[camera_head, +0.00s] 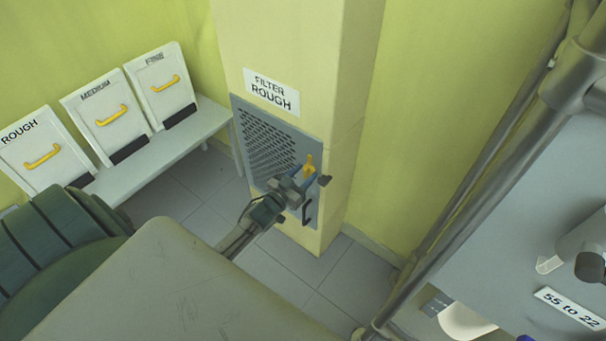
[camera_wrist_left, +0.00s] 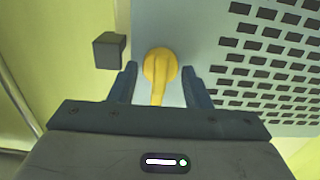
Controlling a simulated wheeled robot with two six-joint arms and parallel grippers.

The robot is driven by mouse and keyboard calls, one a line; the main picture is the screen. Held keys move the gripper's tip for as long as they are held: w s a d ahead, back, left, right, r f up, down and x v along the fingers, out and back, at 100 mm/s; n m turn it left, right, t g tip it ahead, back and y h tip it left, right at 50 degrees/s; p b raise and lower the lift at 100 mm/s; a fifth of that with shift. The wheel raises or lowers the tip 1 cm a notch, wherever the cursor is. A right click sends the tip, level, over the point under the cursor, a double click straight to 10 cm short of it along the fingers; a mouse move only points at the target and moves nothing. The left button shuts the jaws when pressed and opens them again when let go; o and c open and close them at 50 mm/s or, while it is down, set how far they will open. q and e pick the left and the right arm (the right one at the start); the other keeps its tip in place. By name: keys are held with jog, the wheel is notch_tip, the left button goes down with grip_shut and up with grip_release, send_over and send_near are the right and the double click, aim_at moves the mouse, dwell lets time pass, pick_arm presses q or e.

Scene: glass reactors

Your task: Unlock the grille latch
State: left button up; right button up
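The grille latch (camera_head: 309,160) is a small yellow knob with a lever, on the right part of the grey grille panel (camera_head: 252,142). In the left wrist view the latch (camera_wrist_left: 160,66) has a round head, and its lever points down the picture toward my gripper. My left gripper (camera_head: 301,178) is at the panel. Its two dark fingers stand on either side of the yellow lever, open, with a narrow gap visible on both sides. The gripper body hides the lever's lower end. My right gripper is not in view.
A dark square block (camera_wrist_left: 109,50) sits beside the latch. A dark handle (camera_head: 307,211) is below it on the panel. The pillar (camera_head: 290,40) carries a "FILTER ROUGH" sign (camera_head: 271,92). Several filter panels, one marked MEDIUM (camera_head: 106,118), lean on a bench at left. Grey pipes run at right.

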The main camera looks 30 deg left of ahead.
pick_arm(q)
jog(key=s, duration=1)
jog(key=shift+s+a, duration=0.35)
jog(key=shift+a, duration=0.1)
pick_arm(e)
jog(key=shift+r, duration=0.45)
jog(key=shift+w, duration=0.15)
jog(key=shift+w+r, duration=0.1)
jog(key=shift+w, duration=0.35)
